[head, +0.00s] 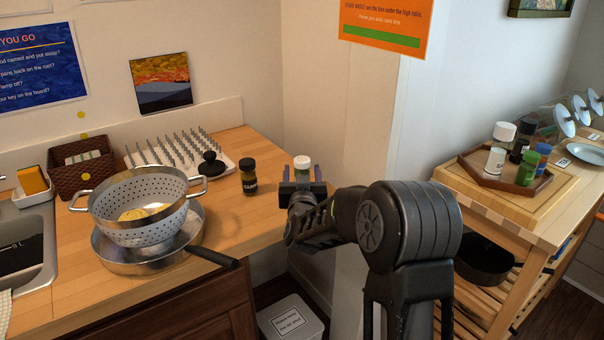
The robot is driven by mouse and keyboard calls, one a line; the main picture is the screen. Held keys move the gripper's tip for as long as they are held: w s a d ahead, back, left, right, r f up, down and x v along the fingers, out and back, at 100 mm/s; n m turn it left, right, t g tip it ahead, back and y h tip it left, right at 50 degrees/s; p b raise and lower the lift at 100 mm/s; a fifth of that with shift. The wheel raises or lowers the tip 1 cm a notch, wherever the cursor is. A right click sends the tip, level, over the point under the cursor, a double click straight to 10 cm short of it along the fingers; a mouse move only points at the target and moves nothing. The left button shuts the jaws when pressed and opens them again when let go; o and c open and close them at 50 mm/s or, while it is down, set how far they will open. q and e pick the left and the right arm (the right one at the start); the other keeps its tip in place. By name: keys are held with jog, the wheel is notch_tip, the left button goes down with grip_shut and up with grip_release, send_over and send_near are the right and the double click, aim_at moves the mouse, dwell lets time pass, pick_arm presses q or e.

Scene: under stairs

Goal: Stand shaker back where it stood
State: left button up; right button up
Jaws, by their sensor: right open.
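A shaker with a white cap (302,163) and a greenish body stands upright near the right end of the wooden counter. My right gripper (302,187) is open at it, with one finger to each side as seen from the head. The fingers hide most of its lower body, and I cannot tell whether they touch it. A dark jar with a black lid (248,176) stands on the counter just left of the gripper. My left gripper is not in view.
A colander (140,205) sits in a pan (150,260) whose handle points toward my right arm. A drying rack (180,150) and brown basket (80,155) are behind. At right, a wooden tray (481,177) holds several shakers on a cart. A lidded bin (290,318) stands below.

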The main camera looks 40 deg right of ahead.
jog(key=shift+r, duration=0.1)
jog(key=shift+r, duration=0.15)
jog(key=v, duration=1.2)
dwell(0.6)
